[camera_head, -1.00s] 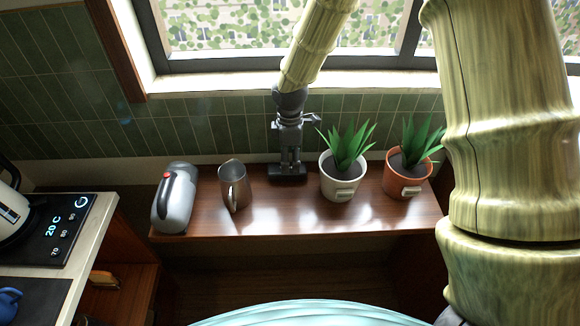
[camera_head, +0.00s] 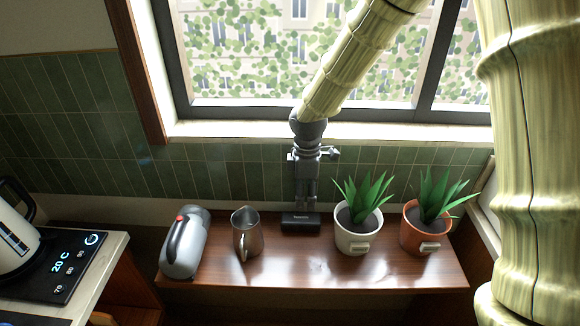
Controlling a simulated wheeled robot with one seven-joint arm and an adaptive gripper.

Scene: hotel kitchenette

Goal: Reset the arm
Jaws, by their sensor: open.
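My gripper (camera_head: 303,195) is dark grey and hangs from my bamboo-patterned arm, pointing down at the back of the brown wooden shelf (camera_head: 330,272). It is open. A small black block (camera_head: 301,223) shows right at the fingertips, at the shelf's back edge. I cannot tell whether the fingers touch it.
Left of my gripper on the shelf stand a metal pitcher (camera_head: 247,235) and a silver canister (camera_head: 184,243) with a red button. To the right are plants in a white pot (camera_head: 356,238) and an orange pot (camera_head: 424,236). The tiled wall (camera_head: 230,172) and window are behind. A kettle (camera_head: 14,235) stands at left.

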